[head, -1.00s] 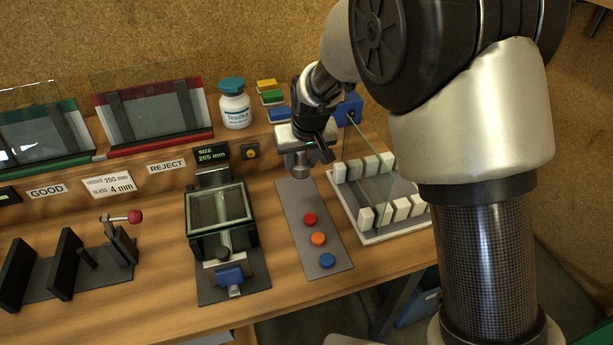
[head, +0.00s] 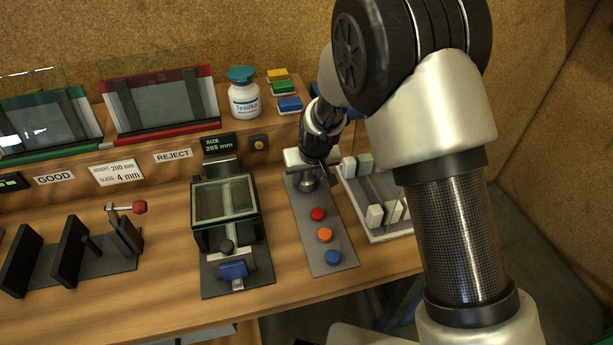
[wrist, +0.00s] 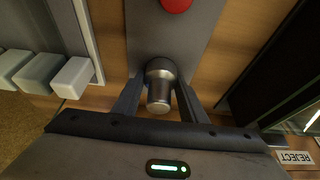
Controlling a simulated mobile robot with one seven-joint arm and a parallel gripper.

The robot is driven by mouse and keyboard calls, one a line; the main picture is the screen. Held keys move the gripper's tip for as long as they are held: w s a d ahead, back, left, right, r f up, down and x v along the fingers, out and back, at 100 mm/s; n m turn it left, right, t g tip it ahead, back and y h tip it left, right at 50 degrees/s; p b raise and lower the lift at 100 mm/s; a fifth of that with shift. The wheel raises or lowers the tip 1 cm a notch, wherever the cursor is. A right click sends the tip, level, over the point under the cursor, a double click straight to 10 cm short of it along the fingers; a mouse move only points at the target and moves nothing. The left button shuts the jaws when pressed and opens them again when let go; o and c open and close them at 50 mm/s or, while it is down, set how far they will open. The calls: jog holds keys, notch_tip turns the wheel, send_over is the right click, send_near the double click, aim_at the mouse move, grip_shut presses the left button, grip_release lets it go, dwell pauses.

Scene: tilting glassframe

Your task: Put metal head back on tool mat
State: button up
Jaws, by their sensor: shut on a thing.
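The metal head (wrist: 159,88) is a silver, rounded cylinder between the two fingers of my gripper (wrist: 159,104) in the wrist view. My gripper is shut on it. In the head view my gripper (head: 310,178) is over the far end of the grey tool mat (head: 334,262), and the metal head (head: 308,184) shows just below it. The head is at or very near the mat surface; I cannot tell whether it touches. A red (head: 318,214), an orange (head: 325,235) and a blue (head: 333,257) round piece sit in a row on the mat's nearer part.
A white rack with upright blocks (head: 375,215) stands close to the right of the mat. A glass-topped fixture (head: 226,205) stands to the left. A white bottle (head: 244,100) and coloured blocks (head: 284,87) are on the shelf behind.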

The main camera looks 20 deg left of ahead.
jog(key=shift+r, duration=0.15)
jog(key=shift+f, duration=0.2)
jog(key=o, duration=1.4)
